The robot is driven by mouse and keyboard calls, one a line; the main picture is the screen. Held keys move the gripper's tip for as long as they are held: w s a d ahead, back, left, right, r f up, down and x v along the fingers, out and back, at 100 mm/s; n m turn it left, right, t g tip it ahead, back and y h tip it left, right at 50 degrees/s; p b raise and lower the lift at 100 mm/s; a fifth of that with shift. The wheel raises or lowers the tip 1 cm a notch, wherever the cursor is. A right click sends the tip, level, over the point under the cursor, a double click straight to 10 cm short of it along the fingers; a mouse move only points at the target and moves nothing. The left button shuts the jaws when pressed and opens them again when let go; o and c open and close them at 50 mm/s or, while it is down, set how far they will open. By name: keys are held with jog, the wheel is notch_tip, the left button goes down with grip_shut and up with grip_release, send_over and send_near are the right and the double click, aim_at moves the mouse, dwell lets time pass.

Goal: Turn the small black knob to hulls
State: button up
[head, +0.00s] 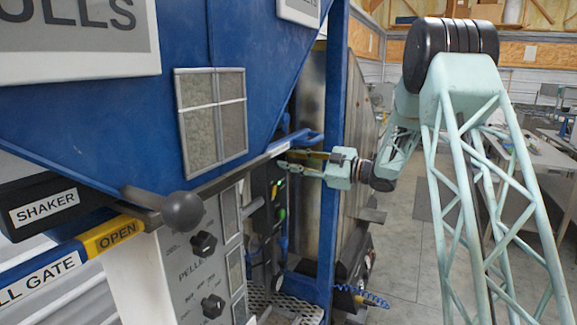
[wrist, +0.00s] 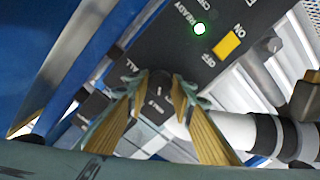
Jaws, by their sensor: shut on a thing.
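The small black knob (wrist: 157,84) sits on a black control box (wrist: 180,45) in the wrist view. My gripper (wrist: 161,92) is shut on the knob, with one fingertip against each side. A pale mark shows on the knob between the fingers, but its exact setting is hard to tell. Partly covered small white lettering lies around the knob. In the head view my gripper (head: 283,164) reaches in from the right to the upper part of the control box (head: 267,192). The knob itself is hidden there.
The box has a green lit lamp (wrist: 199,28) and a yellow switch (wrist: 228,43) marked ON and OFF. A white pipe (wrist: 235,130) runs close by. In the head view a blue hopper (head: 110,110) and a grey ball-ended lever (head: 183,211) stand to the left.

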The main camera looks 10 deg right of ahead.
jog(key=shift+n, duration=0.3)
jog(key=o, duration=0.8)
jog(key=shift+o, duration=0.2)
jog(key=v, duration=1.2)
jog(key=shift+w+r, duration=0.1)
jog(key=shift+r, duration=0.05)
dwell(0.4)
